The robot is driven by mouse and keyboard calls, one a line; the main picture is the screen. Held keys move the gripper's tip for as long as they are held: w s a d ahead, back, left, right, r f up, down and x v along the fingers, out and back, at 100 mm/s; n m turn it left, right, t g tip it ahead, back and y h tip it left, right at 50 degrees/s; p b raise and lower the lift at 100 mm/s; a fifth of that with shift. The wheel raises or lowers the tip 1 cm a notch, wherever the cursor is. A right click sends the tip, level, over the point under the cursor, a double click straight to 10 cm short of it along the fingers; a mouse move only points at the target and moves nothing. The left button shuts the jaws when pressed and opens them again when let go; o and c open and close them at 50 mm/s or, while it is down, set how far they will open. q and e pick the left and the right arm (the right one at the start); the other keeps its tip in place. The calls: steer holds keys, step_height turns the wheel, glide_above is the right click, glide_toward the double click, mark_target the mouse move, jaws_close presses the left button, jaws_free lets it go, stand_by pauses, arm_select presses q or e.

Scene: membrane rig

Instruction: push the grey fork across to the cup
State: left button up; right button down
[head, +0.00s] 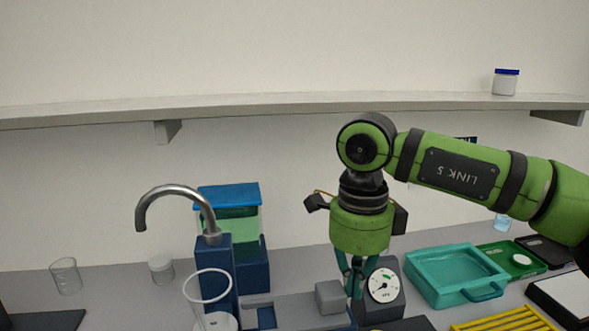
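A grey block (329,297), which seems to be part of the grey fork, sits on a grey rail (292,312) in the lower middle of the head view. The fork's full outline is hard to make out. The clear cup (208,288) stands to the left, at the bottom edge below a curved metal tap. My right gripper (356,294) points down just right of the grey block. Its teal fingers come together at the tips with nothing visible between them. I cannot tell whether they touch the block. My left gripper is not in view.
A dial gauge (384,284) stands close to the right of my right gripper. The tap (180,190) and a blue-lidded tank (231,210) rise behind the cup. A teal tray (455,275) lies to the right. Glass jars (66,276) stand at left. A shelf (290,103) runs above.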

mark_target(332, 289)
steer(key=shift+s+a, duration=0.2)
steer(key=shift+a, duration=0.95)
steer(key=shift+s+a, duration=0.2)
steer(key=shift+a, duration=0.95)
steer(key=shift+w+d, duration=0.1)
steer(key=shift+d, duration=0.55)
steer(key=shift+r+p, duration=3.05)
steer(key=shift+r, duration=0.95)
